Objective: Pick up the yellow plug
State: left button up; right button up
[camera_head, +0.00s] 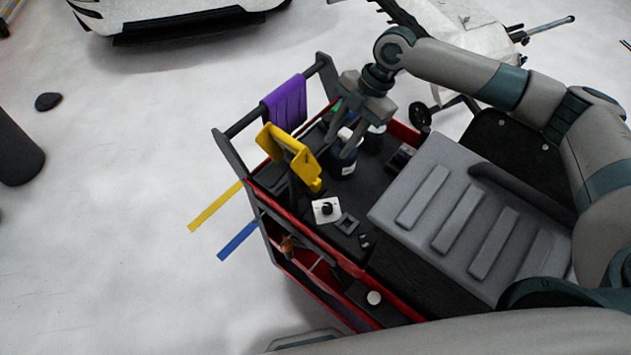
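My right gripper (340,143) reaches down over the cart's top tray, among dark bottles. Its two fingers look spread apart, and I see nothing held between them. A yellow, folded, panel-like object (288,152) stands at the tray's left side, left of the gripper and apart from it. A small yellow end (316,185) sticks out at its lower right. I cannot tell whether either is the yellow plug, and no other plug shape is clear. My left gripper is not in view.
The red and black cart (405,131) holds a dark bottle (342,164), a white square with a black knob (326,210) and a grey ribbed case (450,215). A purple cloth (286,103) hangs on the cart's handle. Open floor lies to the left.

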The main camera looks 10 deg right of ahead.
jog(key=p, duration=0.3)
send_over(317, 180)
jog(key=d, duration=0.2)
notch_tip(317, 180, down, 7)
jog(key=shift+w+d+f, duration=0.15)
jog(key=shift+w+f, duration=0.05)
jog(key=shift+f, duration=0.25)
jog(key=shift+a+f+p, duration=0.25)
jog(key=shift+f+p, duration=0.15)
jog(key=shift+p, duration=0.25)
jog(key=p+x, duration=0.2)
jog(key=x, duration=0.1)
jog(key=shift+f, duration=0.35)
jog(key=shift+a+f, duration=0.1)
jog(key=shift+f, duration=0.25)
jog(key=shift+c, duration=0.5)
jog(key=shift+r, duration=0.1)
grip_shut()
